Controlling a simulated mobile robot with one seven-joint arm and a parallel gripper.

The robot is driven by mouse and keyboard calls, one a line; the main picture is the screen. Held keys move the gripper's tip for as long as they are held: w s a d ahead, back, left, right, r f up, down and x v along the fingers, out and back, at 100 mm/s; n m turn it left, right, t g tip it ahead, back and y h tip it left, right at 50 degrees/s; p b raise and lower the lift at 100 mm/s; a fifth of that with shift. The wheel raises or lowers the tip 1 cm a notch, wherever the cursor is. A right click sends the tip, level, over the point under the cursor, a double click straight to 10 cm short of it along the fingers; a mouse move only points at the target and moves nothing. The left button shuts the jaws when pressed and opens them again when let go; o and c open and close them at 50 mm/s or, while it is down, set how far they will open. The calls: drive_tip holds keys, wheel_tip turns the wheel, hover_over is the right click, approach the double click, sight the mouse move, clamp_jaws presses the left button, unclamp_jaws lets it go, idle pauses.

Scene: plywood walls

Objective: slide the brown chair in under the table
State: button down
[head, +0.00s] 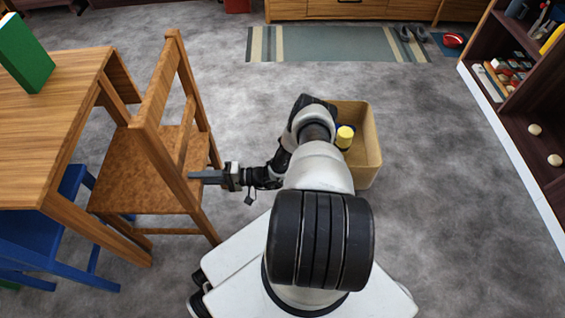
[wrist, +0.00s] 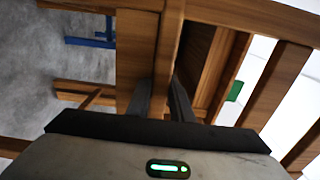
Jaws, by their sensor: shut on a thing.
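The brown chair (head: 146,165) stands upright at the left, its back toward my arm and its seat toward the wooden table (head: 40,130). The seat's left side is close to the table's edge and legs; I cannot tell how far it reaches beneath the top. My gripper (head: 196,177) is at the chair's near back post, shut on it. In the wrist view, the two dark fingers of my gripper (wrist: 163,95) stand on either side of a wooden bar of the chair (wrist: 168,40). The exact contact is partly hidden.
A blue chair (head: 40,240) stands partly under the table. A green block (head: 24,52) stands on the tabletop. A tan bin (head: 367,160) with a yellow-topped item is beside my arm. A shelf (head: 515,120) lines the right; a striped rug (head: 335,43) lies at the back.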

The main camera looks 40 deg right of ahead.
drive_tip(key=shift+s+a+f, duration=0.15)
drive_tip(key=shift+s+a, duration=0.05)
drive_tip(key=shift+s, duration=0.05)
drive_tip(key=c, duration=1.5)
unclamp_jaws()
drive_tip(key=shift+d, duration=0.1)
drive_tip(key=shift+o, duration=0.3)
drive_tip(key=shift+w+d, duration=0.1)
drive_tip(key=shift+d+r, duration=0.1)
drive_tip(key=shift+r, duration=0.1)
